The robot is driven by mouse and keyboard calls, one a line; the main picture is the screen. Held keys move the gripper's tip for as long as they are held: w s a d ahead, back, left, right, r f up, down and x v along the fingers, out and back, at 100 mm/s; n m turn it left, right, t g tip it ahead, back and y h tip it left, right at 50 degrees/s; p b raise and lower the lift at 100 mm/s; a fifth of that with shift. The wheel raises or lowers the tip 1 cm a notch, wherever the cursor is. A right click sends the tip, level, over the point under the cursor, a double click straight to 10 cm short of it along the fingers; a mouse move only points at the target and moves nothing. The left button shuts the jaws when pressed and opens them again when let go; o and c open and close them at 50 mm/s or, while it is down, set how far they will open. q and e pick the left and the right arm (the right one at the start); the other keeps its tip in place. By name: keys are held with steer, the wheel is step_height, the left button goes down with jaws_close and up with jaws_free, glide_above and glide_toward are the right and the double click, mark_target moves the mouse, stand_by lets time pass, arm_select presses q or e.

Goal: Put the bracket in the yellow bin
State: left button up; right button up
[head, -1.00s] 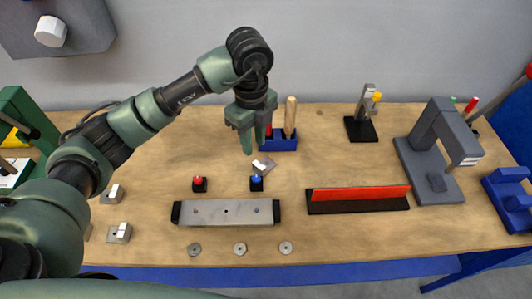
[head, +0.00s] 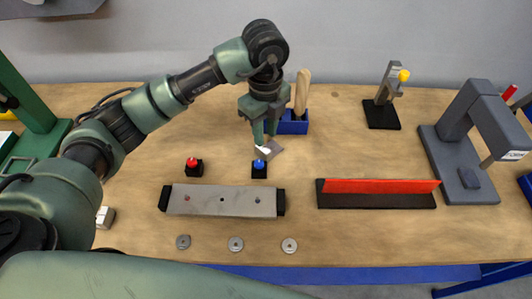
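A small grey metal bracket (head: 273,150) with a pale upright face lies on the wooden table, just behind the blue-topped button. My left gripper (head: 265,138) points down right above and behind it, with its two fingers apart. The fingertips overlap the bracket's far edge in the picture, so I cannot tell whether they touch it. Nothing shows between the fingers. Another similar bracket (head: 105,217) lies at the left of the table, partly hidden by my arm. My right gripper is not in view.
A blue holder (head: 293,124) with a wooden-handled tool stands right beside the gripper. In front are a red button (head: 193,167), a blue button (head: 259,168), a metal bar (head: 222,201) and several washers. A red-and-black strip (head: 378,194) and a grey press-like frame (head: 462,150) are at right.

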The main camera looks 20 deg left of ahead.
mark_target(264, 150)
arm_select(q)
steer(key=f, duration=0.2)
steer(key=f+p, duration=0.1)
steer(key=f, duration=0.1)
steer(key=f+p, duration=0.1)
steer(key=f, duration=0.1)
steer(key=shift+w+a+f, duration=0.2)
steer(key=shift+w+f, duration=0.05)
steer(key=shift+f, duration=0.1)
jaws_close()
